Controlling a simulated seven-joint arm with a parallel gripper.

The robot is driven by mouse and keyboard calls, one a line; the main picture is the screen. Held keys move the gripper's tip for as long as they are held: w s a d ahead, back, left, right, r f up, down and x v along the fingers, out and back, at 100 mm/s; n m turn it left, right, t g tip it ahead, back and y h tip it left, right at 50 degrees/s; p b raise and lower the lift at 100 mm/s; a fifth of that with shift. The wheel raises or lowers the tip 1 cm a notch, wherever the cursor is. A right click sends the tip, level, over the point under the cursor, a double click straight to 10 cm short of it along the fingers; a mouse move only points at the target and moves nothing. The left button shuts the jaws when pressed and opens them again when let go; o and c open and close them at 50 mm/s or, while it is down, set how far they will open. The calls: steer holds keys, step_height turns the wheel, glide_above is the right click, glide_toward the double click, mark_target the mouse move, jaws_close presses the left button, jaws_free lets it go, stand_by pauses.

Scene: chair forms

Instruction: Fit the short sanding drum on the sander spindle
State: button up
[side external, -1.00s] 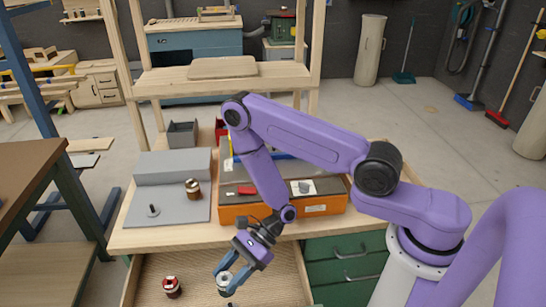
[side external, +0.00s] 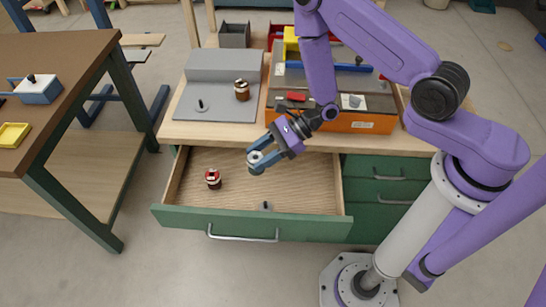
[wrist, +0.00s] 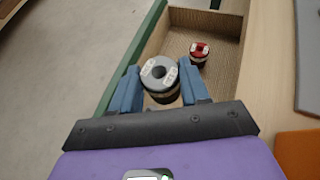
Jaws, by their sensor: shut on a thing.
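My gripper (side external: 263,158) is shut on a grey-topped drum (wrist: 160,76) with a dark centre hole and pale labels. It holds the drum upright over the open drawer, between the blue fingers in the wrist view. A red-topped drum (side external: 213,179) stands in the drawer to the left, and it also shows in the wrist view (wrist: 199,54). A brown drum with a pale band (side external: 242,90) stands on the grey sander plate (side external: 222,110). A short dark upright spindle (side external: 200,105) stands on that plate, with nothing on it. I cannot tell the drums' heights exactly.
An orange-sided case (side external: 345,123) with tools on top stands right of the plate. A grey bin (side external: 234,36) is behind. A brown bench (side external: 60,60) is at the left.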

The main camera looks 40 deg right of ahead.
steer(key=w+d+r+m+t+h, duration=0.1)
steer(key=w+d+r+m+t, duration=0.25)
steer(key=w+r, duration=0.35)
steer(key=w+d+r+m+t+h, duration=0.2)
steer(key=w+d+r+m+h, duration=0.25)
steer(key=d+r, duration=0.45)
steer(key=w+d+r+m+t+h, duration=0.3)
steer(key=d+r+m+h, duration=0.15)
steer(key=d+r, duration=0.45)
steer(key=w+d+y, duration=0.1)
steer(key=w+d, duration=0.1)
steer(key=d, duration=0.7)
steer(key=shift+s+d+f+n+g+y, duration=0.4)
steer(key=shift+s+d+f+n+y, duration=0.4)
steer(key=shift+d+f, duration=0.8)
steer(key=shift+s+d+f+n+g+y, duration=0.35)
steer(key=shift+s+d+f+n+y, duration=0.25)
steer(key=shift+s+d+f+n, duration=0.9)
steer(key=shift+s+d+f+n+g+y, duration=0.35)
steer(key=shift+d+f+y, duration=0.6)
steer(key=shift+f, duration=1.15)
steer(key=shift+h, duration=0.25)
steer(key=shift+d+f, duration=0.15)
steer(key=shift+f, duration=0.9)
steer(key=shift+d+f, duration=0.1)
steer(key=shift+f, duration=0.95)
